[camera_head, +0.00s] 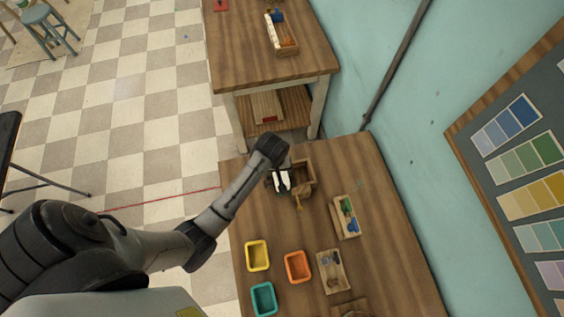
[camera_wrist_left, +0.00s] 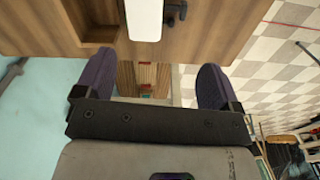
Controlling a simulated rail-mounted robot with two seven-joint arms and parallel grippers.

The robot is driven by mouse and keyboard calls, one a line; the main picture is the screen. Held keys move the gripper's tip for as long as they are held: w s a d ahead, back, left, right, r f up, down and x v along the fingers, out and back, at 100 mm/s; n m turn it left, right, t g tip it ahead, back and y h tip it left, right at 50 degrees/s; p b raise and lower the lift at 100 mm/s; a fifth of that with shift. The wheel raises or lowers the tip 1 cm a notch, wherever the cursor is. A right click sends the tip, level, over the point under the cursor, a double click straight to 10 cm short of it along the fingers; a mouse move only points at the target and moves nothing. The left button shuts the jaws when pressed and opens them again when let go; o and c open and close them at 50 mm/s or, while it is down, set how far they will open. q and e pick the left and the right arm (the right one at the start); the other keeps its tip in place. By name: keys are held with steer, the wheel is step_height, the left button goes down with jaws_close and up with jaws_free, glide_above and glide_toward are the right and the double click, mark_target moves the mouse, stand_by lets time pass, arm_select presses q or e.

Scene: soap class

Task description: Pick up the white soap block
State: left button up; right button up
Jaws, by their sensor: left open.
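The white soap block (camera_wrist_left: 144,18) shows at the top of the left wrist view, over the brown wooden table, partly cut off by the frame edge. A small dark object (camera_wrist_left: 175,12) is close beside it on the right. My left gripper (camera_wrist_left: 154,62) is open, its two dark purple fingers wide apart with nothing between them; the block lies ahead of the fingertips. In the head view my left gripper (camera_head: 281,181) is over the near table's far edge, beside a wooden box. A white patch shows there, but I cannot tell whether it is the block. My right gripper is not in view.
On the near table (camera_head: 262,222) are the wooden box (camera_head: 311,169), a yellow bin (camera_head: 257,255), an orange bin (camera_head: 297,267), a teal bin (camera_head: 263,299) and small wooden trays with items (camera_head: 345,217). A second table (camera_head: 240,50) stands beyond; a wall closes the right.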

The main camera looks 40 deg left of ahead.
mark_target(281, 173)
arm_select(q)
steer(key=shift+n+g, duration=0.3)
steer(key=shift+n, duration=0.4)
steer(key=w+f, duration=0.1)
steer(key=f, duration=0.2)
steer(key=w+f+b, duration=0.1)
steer(key=f, duration=0.2)
steer(key=w+f, duration=0.1)
steer(key=f, duration=0.2)
steer(key=shift+d, duration=0.15)
steer(key=shift+f+b, duration=0.55)
steer(key=shift+f, duration=2.55)
steer(key=c, duration=1.1)
steer(key=shift+c, duration=0.2)
